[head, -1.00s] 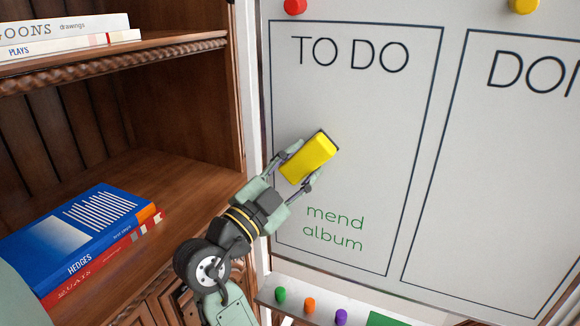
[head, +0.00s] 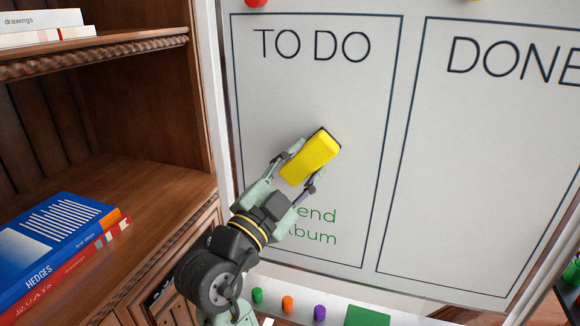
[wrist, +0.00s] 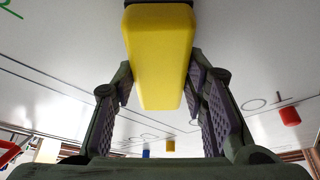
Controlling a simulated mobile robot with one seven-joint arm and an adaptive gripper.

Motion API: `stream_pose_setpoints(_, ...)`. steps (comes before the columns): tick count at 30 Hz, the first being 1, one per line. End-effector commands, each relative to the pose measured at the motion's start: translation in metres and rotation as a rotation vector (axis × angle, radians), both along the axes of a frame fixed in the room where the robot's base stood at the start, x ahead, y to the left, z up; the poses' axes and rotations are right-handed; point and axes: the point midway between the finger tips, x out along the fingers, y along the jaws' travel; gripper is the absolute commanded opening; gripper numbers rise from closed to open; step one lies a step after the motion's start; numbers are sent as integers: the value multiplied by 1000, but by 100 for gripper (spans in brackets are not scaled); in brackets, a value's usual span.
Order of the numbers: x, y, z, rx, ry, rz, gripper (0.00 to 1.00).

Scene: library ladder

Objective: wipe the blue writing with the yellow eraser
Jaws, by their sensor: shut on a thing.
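My gripper (head: 306,165) is shut on the yellow eraser (head: 310,157), with one finger on each side. The eraser is tilted, and its dark face points toward the whiteboard (head: 300,95). It is in front of the "TO DO" column; I cannot tell whether it touches the board. In the wrist view the eraser (wrist: 160,55) shows between the fingers. No blue writing shows in either view; any behind the eraser or arm is hidden. Green writing (head: 315,226), "mend album", is below the eraser, its left letters covered by my gripper.
A wooden bookcase (head: 130,120) with books (head: 60,245) stands at the left. A ledge under the board holds green (head: 257,295), orange (head: 287,304) and purple (head: 319,312) capped items and a green block (head: 367,316). The "DONE" column (head: 470,160) is clear below its title.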

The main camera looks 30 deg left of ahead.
Motion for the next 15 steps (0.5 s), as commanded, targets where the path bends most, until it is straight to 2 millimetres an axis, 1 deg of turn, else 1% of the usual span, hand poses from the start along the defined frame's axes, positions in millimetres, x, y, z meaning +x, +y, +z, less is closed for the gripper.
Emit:
stream_pose_setpoints(1, 2, -6, -1, 1, 1, -3, 9)
stream_pose_setpoints(3, 4, -10, -1, 1, 1, -4, 9)
stream_pose_setpoints(11, 7, -19, -1, 0, 3, -4, 9)
stream_pose_setpoints(15, 9, -31, -2, 1, 4, -6, 9)
